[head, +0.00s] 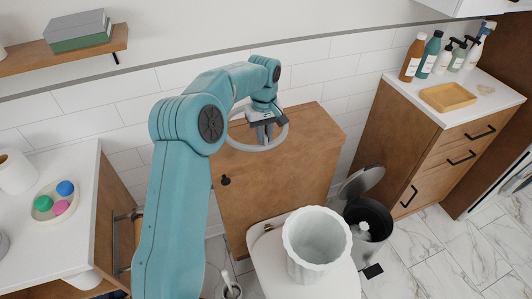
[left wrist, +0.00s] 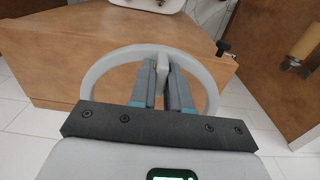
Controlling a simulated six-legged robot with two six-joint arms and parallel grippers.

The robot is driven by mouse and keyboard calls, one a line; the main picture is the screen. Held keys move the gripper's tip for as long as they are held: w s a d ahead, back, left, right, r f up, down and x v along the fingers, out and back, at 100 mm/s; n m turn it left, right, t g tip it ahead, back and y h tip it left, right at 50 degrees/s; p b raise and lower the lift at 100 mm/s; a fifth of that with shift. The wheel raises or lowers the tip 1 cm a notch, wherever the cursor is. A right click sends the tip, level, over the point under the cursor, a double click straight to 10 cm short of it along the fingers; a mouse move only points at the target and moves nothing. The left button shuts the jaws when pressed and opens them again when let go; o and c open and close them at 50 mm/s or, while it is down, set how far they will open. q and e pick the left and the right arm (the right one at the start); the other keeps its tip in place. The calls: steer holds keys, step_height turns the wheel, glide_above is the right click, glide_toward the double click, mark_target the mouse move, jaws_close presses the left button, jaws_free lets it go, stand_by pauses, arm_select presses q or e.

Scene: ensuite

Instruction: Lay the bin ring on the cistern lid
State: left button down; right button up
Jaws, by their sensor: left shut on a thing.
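The bin ring (head: 284,138) is a thin pale grey hoop. My left gripper (head: 264,130) is shut on its rim, with the hoop roughly flat over the wooden cistern casing. In the left wrist view the ring (left wrist: 93,75) curves around both sides of my left gripper (left wrist: 162,62), whose fingers close on its far rim. The wooden cistern top (head: 312,122), also in the left wrist view (left wrist: 60,50), lies beneath and around the ring. I cannot tell whether the ring touches it. My right gripper is not in view.
A white fluted bin (head: 318,245) stands on the toilet lid (head: 268,262). A black pedal bin (head: 369,222) with its lid raised stands beside it. A dark knob (head: 225,181) projects from the casing. Counters stand left and right; a shelf (head: 95,52) is on the wall.

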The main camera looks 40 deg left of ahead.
arm_select(q)
steer(key=f, duration=0.3)
steer(key=shift+s+f, duration=0.3)
steer(key=shift+f, duration=0.05)
steer(key=shift+w+f, duration=0.15)
steer(key=shift+f, duration=2.1)
steer(key=shift+f, duration=0.2)
steer(key=c, duration=1.1)
jaws_free()
steer(key=shift+r, duration=0.1)
step_height(320, 180, up, 12)
steer(key=shift+r, duration=0.1)
